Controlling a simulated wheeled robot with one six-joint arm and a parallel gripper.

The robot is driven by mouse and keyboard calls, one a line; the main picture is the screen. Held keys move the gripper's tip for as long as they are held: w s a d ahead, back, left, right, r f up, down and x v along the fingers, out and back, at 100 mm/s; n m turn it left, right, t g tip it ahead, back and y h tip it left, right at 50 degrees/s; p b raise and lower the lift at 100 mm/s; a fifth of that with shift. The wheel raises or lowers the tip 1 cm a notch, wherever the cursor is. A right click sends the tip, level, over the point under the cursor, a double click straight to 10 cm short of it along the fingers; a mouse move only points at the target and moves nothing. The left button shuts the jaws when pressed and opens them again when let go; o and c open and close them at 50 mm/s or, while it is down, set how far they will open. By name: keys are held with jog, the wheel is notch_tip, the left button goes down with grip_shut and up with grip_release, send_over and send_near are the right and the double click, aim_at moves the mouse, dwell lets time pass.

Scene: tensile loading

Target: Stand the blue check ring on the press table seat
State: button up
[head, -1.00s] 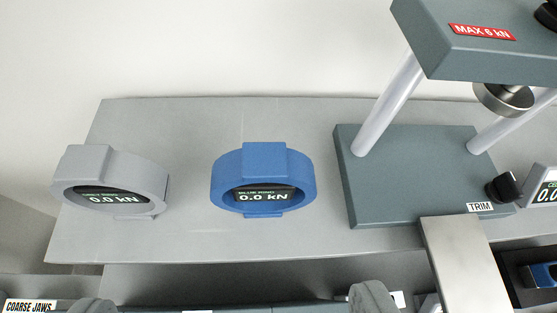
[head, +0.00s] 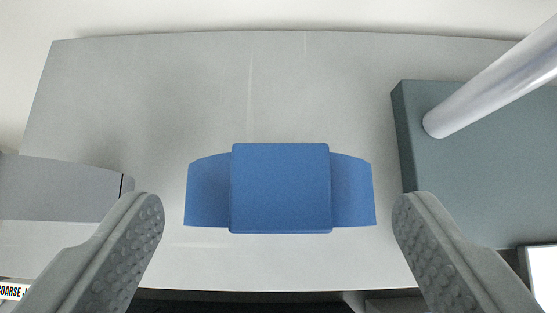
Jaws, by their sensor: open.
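The blue check ring (head: 280,188) stands on the grey shelf in the middle of the head view, seen from nearly straight above. Its square top block faces me and its display is hidden. My gripper (head: 278,215) is open, with one finger to the left of the ring and one to the right. Neither finger touches it, and there is a gap on both sides. The dark grey-green base of the press (head: 470,185) is at the right, with one pale column (head: 490,85) rising from it. The press table seat is not in view.
A grey ring (head: 55,188) stands at the left, partly cut off, close to my left finger. The press base edge lies near my right finger. The grey shelf (head: 180,80) is bare behind the blue ring. A "COARSE JAWS" label (head: 14,290) shows at lower left.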

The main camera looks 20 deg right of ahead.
aim_at(270, 198)
jog(key=shift+x, duration=2.9)
jog(key=shift+w+a, duration=0.1)
jog(key=shift+a, duration=0.05)
grip_shut()
